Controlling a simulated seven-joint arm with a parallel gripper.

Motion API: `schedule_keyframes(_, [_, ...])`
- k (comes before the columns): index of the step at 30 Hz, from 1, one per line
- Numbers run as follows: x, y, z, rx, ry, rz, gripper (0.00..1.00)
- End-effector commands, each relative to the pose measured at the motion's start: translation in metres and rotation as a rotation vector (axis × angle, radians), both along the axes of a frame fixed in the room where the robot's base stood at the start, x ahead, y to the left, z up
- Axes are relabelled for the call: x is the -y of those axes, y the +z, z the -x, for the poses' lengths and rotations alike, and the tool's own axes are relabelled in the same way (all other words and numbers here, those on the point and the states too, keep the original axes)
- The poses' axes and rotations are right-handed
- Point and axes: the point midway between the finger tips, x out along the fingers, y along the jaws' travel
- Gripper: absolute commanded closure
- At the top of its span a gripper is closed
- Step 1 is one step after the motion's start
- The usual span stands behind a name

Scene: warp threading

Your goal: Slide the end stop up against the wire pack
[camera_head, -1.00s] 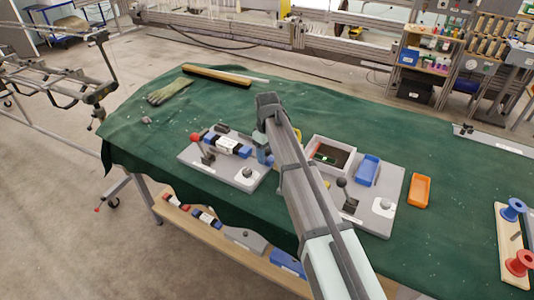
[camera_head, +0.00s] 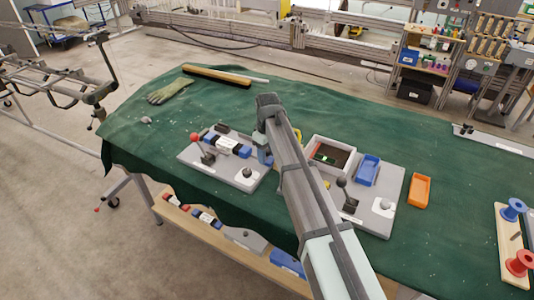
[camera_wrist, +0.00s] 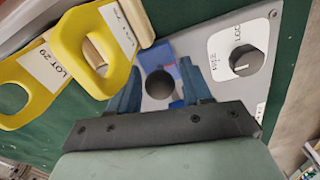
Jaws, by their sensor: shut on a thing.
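My gripper (camera_wrist: 160,88) has its two blue fingers on either side of a round dark knob (camera_wrist: 160,84) in the wrist view, shut on it. The knob appears to belong to the end stop; a blue part shows just behind it. In the head view, my gripper (camera_head: 264,155) is low at the right end of the left grey fixture (camera_head: 215,168), and my arm hides part of it. A wire pack, a white block (camera_head: 228,146) with blue pieces at its ends, lies on this fixture. Any gap between end stop and pack cannot be made out.
A free/lock dial (camera_wrist: 240,65) sits on the plate beside the fingers. Yellow labelled pieces (camera_wrist: 32,88) lie close on the other side.

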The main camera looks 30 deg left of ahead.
Motion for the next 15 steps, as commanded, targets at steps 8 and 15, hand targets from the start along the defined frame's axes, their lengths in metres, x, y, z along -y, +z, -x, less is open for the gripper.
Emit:
schedule_keyframes(8, [-0.030,0.001,-0.002,0.001,-0.003,-0.001,1.00])
schedule_keyframes(15, [-0.030,0.001,-0.001,0.001,-0.007,-0.001,1.00])
